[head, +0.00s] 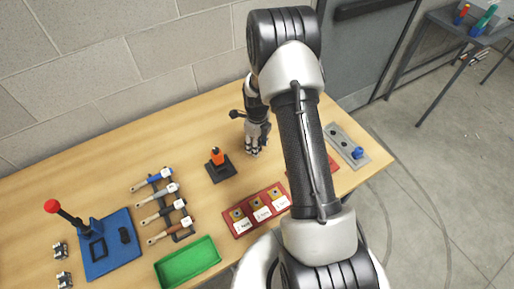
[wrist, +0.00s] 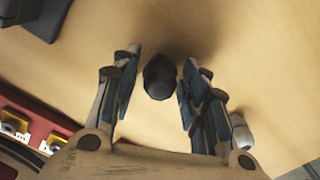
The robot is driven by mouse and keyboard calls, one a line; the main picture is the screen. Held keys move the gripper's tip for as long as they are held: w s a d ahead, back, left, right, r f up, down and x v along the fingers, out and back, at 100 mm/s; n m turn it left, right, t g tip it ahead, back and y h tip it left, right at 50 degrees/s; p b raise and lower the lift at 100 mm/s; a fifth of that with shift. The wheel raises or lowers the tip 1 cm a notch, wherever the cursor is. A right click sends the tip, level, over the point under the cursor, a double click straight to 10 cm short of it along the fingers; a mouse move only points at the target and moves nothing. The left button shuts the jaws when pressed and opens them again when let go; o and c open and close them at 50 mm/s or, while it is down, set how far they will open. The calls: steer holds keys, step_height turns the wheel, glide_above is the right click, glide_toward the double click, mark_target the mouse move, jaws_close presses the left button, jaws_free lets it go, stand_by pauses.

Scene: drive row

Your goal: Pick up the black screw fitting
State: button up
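The black screw fitting (wrist: 159,78) is a small dark rounded piece on the wooden table, seen in the wrist view. My gripper (wrist: 163,62) is open, with one finger on each side of the fitting and a narrow strip of table showing on both sides. I cannot tell how far the fingertips are above the table. In the head view my gripper (head: 254,150) points down at the table's back half. There the fitting cannot be made out behind the fingers.
A black base with an orange piece (head: 217,158) stands left of my gripper. A red tray with labelled compartments (head: 238,233) lies nearer the front, a green tray (head: 188,262) left of it. A grey plate with a blue knob (head: 357,153) is at the right edge. A wall stands behind.

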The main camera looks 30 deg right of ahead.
steer(key=c, duration=0.6)
steer(key=shift+c, duration=0.2)
